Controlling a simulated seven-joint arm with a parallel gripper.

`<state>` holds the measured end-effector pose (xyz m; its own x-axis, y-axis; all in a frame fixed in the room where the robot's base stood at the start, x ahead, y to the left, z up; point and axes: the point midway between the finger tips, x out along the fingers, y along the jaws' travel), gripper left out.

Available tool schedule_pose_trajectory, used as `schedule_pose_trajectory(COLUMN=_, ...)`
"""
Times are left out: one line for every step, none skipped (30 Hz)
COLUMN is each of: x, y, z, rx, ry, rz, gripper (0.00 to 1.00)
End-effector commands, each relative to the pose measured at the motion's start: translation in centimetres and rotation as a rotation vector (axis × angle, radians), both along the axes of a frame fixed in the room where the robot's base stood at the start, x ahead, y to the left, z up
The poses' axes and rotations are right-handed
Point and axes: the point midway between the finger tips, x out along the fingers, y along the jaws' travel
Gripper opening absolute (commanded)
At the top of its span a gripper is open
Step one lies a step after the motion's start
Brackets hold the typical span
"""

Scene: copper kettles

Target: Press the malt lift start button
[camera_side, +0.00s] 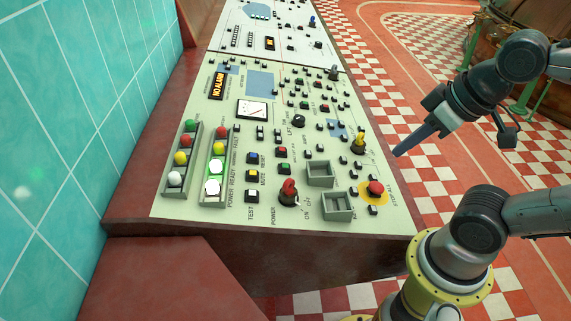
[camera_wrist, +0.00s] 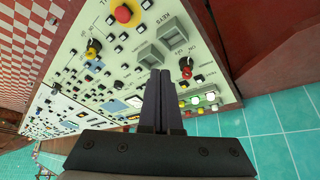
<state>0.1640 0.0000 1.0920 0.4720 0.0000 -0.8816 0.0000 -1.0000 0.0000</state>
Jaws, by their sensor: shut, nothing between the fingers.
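The sloped cream control panel (camera_side: 225,120) carries small red and green push buttons. One red button (camera_side: 282,152) sits just above a green button (camera_side: 284,168), and another green button (camera_side: 305,105) is higher up. A black knob (camera_side: 298,121) has a label reading "LIFT" beside it. The button labels are too small to read, so I cannot tell which is the malt lift start. My gripper (camera_side: 399,152) is shut and empty, above and off the panel's right edge in the side view. In the wrist view its fingers (camera_wrist: 161,75) hide part of the panel.
A red mushroom button (camera_side: 376,188) on a yellow disc, a yellow-handled switch (camera_side: 359,142), a red-handled switch (camera_side: 289,190) and two raised grey square frames (camera_side: 320,174) stand out from the panel. A lamp column (camera_side: 215,165) is at left. A teal tiled wall (camera_side: 60,130) lies beyond the left side.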

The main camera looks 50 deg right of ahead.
Motion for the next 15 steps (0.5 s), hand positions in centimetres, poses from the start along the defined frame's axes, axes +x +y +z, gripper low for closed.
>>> schedule_pose_trajectory(x=0.0, y=0.0, z=0.0, rx=0.0, ry=0.0, rz=0.0, gripper=0.0)
schedule_pose_trajectory(x=0.0, y=0.0, z=0.0, rx=0.0, ry=0.0, rz=0.0, gripper=0.0)
schedule_pose_trajectory(x=0.0, y=0.0, z=0.0, rx=-0.001, ry=0.0, rz=0.002, gripper=0.0)
schedule_pose_trajectory(x=0.0, y=0.0, z=0.0, rx=-0.003, ry=-0.001, rz=0.005, gripper=0.0)
schedule_pose_trajectory(x=0.2, y=0.0, z=0.1, rx=-0.005, ry=-0.008, rz=0.01, gripper=0.0)
schedule_pose_trajectory(x=0.5, y=0.0, z=0.3, rx=-0.011, ry=-0.023, rz=0.018, gripper=0.0)
schedule_pose_trajectory(x=0.8, y=0.0, z=0.4, rx=-0.015, ry=-0.04, rz=0.025, gripper=0.0)
schedule_pose_trajectory(x=1.2, y=-0.1, z=0.7, rx=-0.024, ry=-0.061, rz=0.034, gripper=0.0)
schedule_pose_trajectory(x=1.9, y=-0.1, z=1.2, rx=-0.037, ry=-0.098, rz=0.048, gripper=0.0)
schedule_pose_trajectory(x=2.5, y=-0.2, z=1.6, rx=-0.049, ry=-0.129, rz=0.06, gripper=0.0)
schedule_pose_trajectory(x=3.3, y=-0.3, z=2.1, rx=-0.063, ry=-0.163, rz=0.074, gripper=0.0)
schedule_pose_trajectory(x=4.4, y=-0.4, z=2.7, rx=-0.086, ry=-0.205, rz=0.093, gripper=0.0)
schedule_pose_trajectory(x=5.2, y=-0.5, z=3.1, rx=-0.106, ry=-0.238, rz=0.11, gripper=0.0)
schedule_pose_trajectory(x=6.2, y=-0.6, z=3.4, rx=-0.123, ry=-0.267, rz=0.127, gripper=0.0)
schedule_pose_trajectory(x=7.5, y=-0.7, z=3.8, rx=-0.15, ry=-0.305, rz=0.15, gripper=0.0)
